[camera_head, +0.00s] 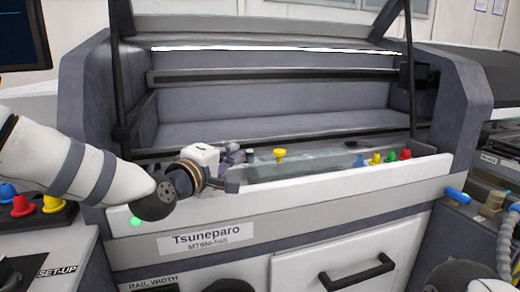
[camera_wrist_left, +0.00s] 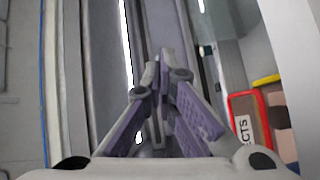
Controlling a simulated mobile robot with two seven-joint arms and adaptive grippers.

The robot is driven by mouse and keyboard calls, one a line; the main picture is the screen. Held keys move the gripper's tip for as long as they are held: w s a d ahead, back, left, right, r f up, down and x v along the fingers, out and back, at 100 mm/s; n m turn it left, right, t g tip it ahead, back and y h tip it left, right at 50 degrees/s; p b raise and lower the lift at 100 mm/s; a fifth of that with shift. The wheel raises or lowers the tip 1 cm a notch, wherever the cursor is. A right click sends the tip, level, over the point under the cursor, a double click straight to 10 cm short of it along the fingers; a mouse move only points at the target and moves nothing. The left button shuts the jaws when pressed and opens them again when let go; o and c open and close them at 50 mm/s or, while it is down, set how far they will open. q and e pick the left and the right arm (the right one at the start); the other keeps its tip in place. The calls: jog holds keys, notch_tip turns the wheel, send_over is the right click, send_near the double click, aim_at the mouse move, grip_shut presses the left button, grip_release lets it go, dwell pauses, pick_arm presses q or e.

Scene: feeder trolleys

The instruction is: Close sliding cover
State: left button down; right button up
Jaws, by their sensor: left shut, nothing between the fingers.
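The machine labelled Tsuneparo (camera_head: 208,238) stands in front of me with its wide grey bay uncovered. I cannot tell for certain which part is the sliding cover. Dark struts (camera_head: 409,75) rise at both sides of the bay, and a dark bar (camera_head: 270,74) crosses its back. My left gripper (camera_head: 238,155) is shut and empty, over the machine's front ledge at the bay's front edge. In the left wrist view its purple-padded fingers (camera_wrist_left: 164,75) meet at the tips, above a grey surface beside a bright strip (camera_wrist_left: 127,50). No right gripper can be made out.
Another yellow knob (camera_head: 279,154) is right of my gripper. A set-up panel with coloured knobs (camera_head: 22,204) is at left.

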aim_at(260, 163)
pick_arm(q)
jog(key=w+d, duration=0.1)
jog(key=d, duration=0.1)
jog(key=w+d, duration=0.4)
jog(key=shift+f, duration=0.4)
jog(key=shift+d+f, duration=0.15)
jog(key=shift+f, duration=0.05)
pick_arm(e)
jog(key=shift+f, duration=0.15)
